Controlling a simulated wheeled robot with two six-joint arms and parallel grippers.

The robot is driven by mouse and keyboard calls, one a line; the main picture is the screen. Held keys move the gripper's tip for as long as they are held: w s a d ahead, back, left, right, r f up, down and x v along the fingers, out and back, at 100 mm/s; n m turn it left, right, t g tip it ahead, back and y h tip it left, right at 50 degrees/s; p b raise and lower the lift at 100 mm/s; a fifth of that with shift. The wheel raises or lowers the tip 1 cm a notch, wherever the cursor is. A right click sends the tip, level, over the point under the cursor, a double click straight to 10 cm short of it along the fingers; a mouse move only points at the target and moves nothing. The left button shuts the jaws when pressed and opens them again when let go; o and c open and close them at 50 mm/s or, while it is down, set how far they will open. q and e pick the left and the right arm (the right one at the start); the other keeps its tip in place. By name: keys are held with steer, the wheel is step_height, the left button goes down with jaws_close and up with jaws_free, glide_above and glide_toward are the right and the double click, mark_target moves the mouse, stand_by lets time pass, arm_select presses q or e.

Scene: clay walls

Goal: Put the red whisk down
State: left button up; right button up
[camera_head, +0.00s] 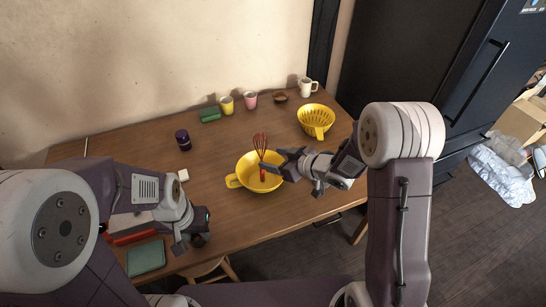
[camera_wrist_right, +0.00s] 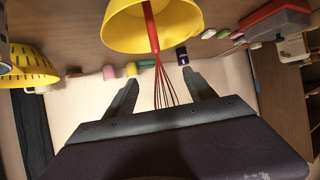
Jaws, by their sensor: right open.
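The red whisk (camera_head: 261,147) has its wires up and its handle (camera_head: 262,175) down inside a yellow bowl (camera_head: 242,182) with a side handle. My right gripper (camera_head: 276,163) is at the bowl's right side, close to the whisk. In the right wrist view the gripper (camera_wrist_right: 160,77) is open, with the whisk's wires (camera_wrist_right: 165,92) showing between its fingers. The bowl (camera_wrist_right: 120,25) lies behind the whisk's handle there. I cannot tell whether a finger touches the whisk. My left gripper (camera_head: 190,238) is low at the table's front left; its jaws are unclear.
A yellow colander (camera_head: 315,120) stands at the back right. A green sponge (camera_head: 209,114), yellow cup (camera_head: 227,105), pink cup (camera_head: 250,100), brown bowl (camera_head: 280,97) and white mug (camera_head: 307,87) line the back. A dark purple jar (camera_head: 182,139) stands at left. The table's middle has free room.

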steer(key=shift+t, duration=0.4)
steer(key=r, duration=0.2)
steer(key=r+p, duration=0.1)
steer(key=r, duration=0.1)
steer(key=r+p, duration=0.1)
steer(key=r, duration=0.1)
steer(key=shift+w+a+r, duration=0.15)
steer(key=shift+w, duration=0.2)
step_height(320, 180, up, 5)
steer(key=d+m+t+h+p, duration=0.1)
steer(key=d+p, duration=0.1)
steer(key=s+d+m+h+p, duration=0.2)
steer(key=s+d+m+h, duration=0.25)
steer(key=d, duration=0.45)
steer(key=s+d+f+m+g+h, duration=0.1)
steer(key=s+f+g, duration=0.3)
steer(key=s, duration=0.5)
steer(key=s+d+f+m+g+h, duration=0.1)
steer(key=s+f+g, duration=0.3)
steer(key=s, duration=0.5)
steer(key=shift+s+d+m+g+h, duration=0.2)
steer(key=shift+d+m+g+h, duration=0.2)
steer(key=shift+m+g, duration=0.35)
steer(key=shift+f, duration=0.1)
